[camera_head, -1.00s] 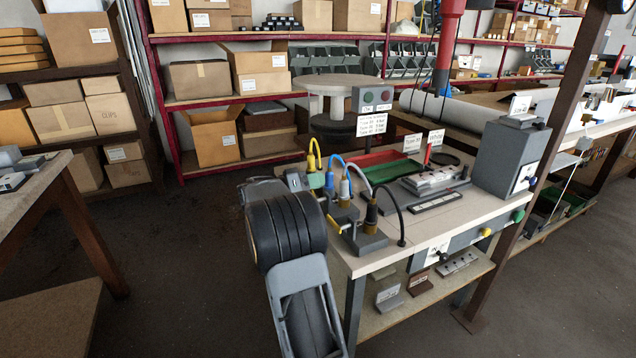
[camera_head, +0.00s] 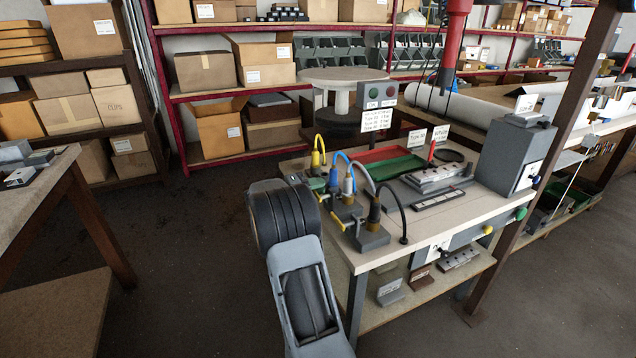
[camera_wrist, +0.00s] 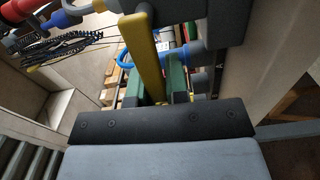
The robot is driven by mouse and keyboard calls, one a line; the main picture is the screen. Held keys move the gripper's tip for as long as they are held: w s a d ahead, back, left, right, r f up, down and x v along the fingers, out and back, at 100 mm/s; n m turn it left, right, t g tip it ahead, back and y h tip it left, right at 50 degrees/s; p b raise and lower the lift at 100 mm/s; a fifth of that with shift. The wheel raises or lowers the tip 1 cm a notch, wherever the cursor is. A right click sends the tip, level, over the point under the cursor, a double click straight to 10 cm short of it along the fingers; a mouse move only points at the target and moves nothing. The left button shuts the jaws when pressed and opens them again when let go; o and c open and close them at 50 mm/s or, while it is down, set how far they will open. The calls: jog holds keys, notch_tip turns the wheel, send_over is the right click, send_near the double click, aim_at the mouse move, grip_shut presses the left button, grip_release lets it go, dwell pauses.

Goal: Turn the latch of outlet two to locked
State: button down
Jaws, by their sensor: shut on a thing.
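In the wrist view, my gripper (camera_wrist: 156,85) has two green fingers. They are shut on a long yellow latch lever (camera_wrist: 146,55), which runs upward between them. A blue ring-shaped part (camera_wrist: 125,60) shows behind the lever, and grey-blue fittings (camera_wrist: 195,55) stand beside it on the right. In the head view, a row of outlets with yellow (camera_head: 318,150), blue (camera_head: 346,170) and black (camera_head: 392,200) hoses stands at the bench's left edge. My arm hides most of my gripper there. I cannot read which outlet is number two or the latch's lock marking.
The bench (camera_head: 440,225) also bears red (camera_head: 380,154) and green (camera_head: 398,167) trays, a grey box (camera_head: 508,155) and a sign post (camera_head: 381,92). A side table (camera_head: 40,215) stands at the left. The floor between them is clear.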

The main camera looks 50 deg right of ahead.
jog(key=shift+f+n, duration=0.25)
jog(key=shift+n, duration=0.15)
dwell(0.3)
jog(key=c, duration=1.1)
grip_release()
jog(key=p+v, duration=0.1)
jog(key=v, duration=1.2)
jog(key=shift+w+a, duration=0.1)
jog(key=shift+a, duration=0.3)
